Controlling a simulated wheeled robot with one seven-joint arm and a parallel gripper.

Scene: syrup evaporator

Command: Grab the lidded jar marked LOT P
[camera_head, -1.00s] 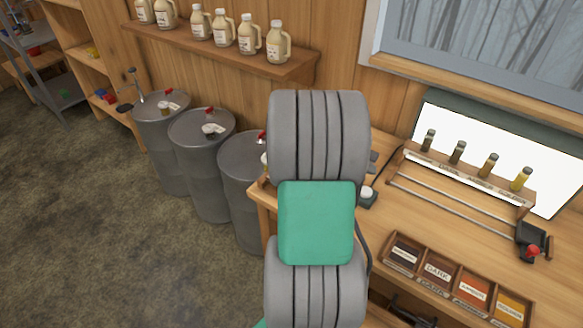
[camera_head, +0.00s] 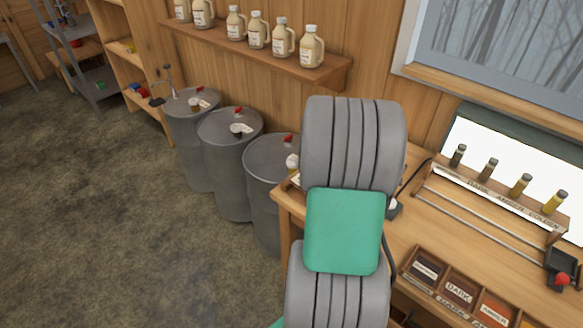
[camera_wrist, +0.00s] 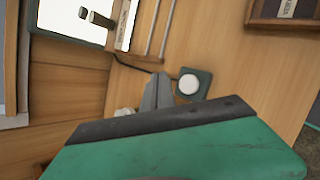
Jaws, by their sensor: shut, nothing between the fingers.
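Small jars stand on the lids of the grey drums in the head view: one on the far drum (camera_head: 195,104), one on the middle drum (camera_head: 236,129), and one pale-topped jar (camera_head: 292,161) beside the near drum, partly hidden by my arm. Their labels are too small to read, so I cannot tell which is marked LOT P. My gripper (camera_wrist: 158,92) shows in the wrist view as grey fingers, shut and empty, over the wooden bench. In the head view my arm hides it.
The wooden bench (camera_head: 425,235) holds a sample rack (camera_head: 500,194), a divided colour box (camera_head: 455,291) and a small pad with a white disc (camera_wrist: 188,84). Jugs (camera_head: 257,30) line a wall shelf. Open floor (camera_head: 100,220) lies left of the drums.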

